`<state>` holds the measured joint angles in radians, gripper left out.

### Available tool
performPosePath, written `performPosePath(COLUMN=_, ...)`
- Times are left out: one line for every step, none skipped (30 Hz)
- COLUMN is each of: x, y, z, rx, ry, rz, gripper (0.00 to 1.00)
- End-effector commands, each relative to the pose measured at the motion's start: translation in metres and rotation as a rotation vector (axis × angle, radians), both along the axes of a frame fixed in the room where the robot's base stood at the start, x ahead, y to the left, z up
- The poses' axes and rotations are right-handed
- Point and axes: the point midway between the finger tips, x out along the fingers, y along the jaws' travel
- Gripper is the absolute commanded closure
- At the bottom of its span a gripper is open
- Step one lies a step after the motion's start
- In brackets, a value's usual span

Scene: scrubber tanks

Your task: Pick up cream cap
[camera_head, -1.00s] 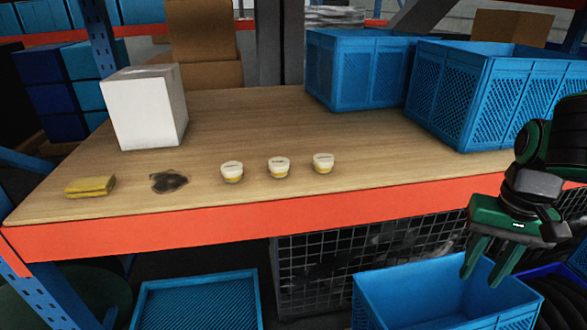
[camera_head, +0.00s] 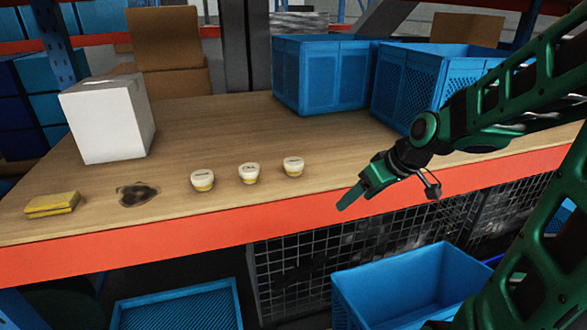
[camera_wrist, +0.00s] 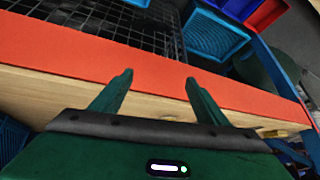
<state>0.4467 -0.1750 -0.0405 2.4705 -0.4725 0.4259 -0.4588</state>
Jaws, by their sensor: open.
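My gripper (camera_head: 345,203) is to the right of the right cap, by the table's orange front edge, apart from all three. In the wrist view my gripper (camera_wrist: 156,80) is open, with nothing between its two green fingers. No cap shows clearly in the wrist view.
Blue crates (camera_head: 318,75) stand at the back right. A blue bin (camera_head: 400,290) is below the orange edge (camera_head: 200,233).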

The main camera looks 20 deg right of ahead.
Motion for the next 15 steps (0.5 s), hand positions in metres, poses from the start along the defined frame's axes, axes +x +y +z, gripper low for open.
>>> performPosePath(x=0.023, y=0.009, z=0.002, rx=0.023, ry=-0.070, rz=0.059, gripper=0.32)
performPosePath(x=0.036, y=0.016, z=0.007, rx=0.037, ry=-0.120, rz=0.095, gripper=0.32)
performPosePath(x=0.052, y=0.025, z=0.013, rx=0.055, ry=-0.184, rz=0.138, gripper=0.32)
performPosePath(x=0.063, y=0.031, z=0.018, rx=0.067, ry=-0.229, rz=0.164, gripper=0.32)
performPosePath(x=0.072, y=0.036, z=0.023, rx=0.079, ry=-0.272, rz=0.187, gripper=0.32)
performPosePath(x=0.083, y=0.042, z=0.030, rx=0.094, ry=-0.325, rz=0.211, gripper=0.32)
performPosePath(x=0.090, y=0.045, z=0.035, rx=0.103, ry=-0.360, rz=0.227, gripper=0.32)
performPosePath(x=0.096, y=0.048, z=0.039, rx=0.113, ry=-0.391, rz=0.238, gripper=0.32)
performPosePath(x=0.102, y=0.052, z=0.045, rx=0.123, ry=-0.427, rz=0.251, gripper=0.32)
performPosePath(x=0.106, y=0.054, z=0.048, rx=0.130, ry=-0.450, rz=0.258, gripper=0.32)
performPosePath(x=0.109, y=0.055, z=0.051, rx=0.136, ry=-0.468, rz=0.262, gripper=0.32)
performPosePath(x=0.113, y=0.057, z=0.054, rx=0.140, ry=-0.487, rz=0.268, gripper=0.32)
performPosePath(x=0.115, y=0.058, z=0.055, rx=0.142, ry=-0.497, rz=0.271, gripper=0.32)
performPosePath(x=0.118, y=0.060, z=0.056, rx=0.145, ry=-0.505, rz=0.273, gripper=0.32)
performPosePath(x=0.122, y=0.063, z=0.055, rx=0.148, ry=-0.510, rz=0.276, gripper=0.32)
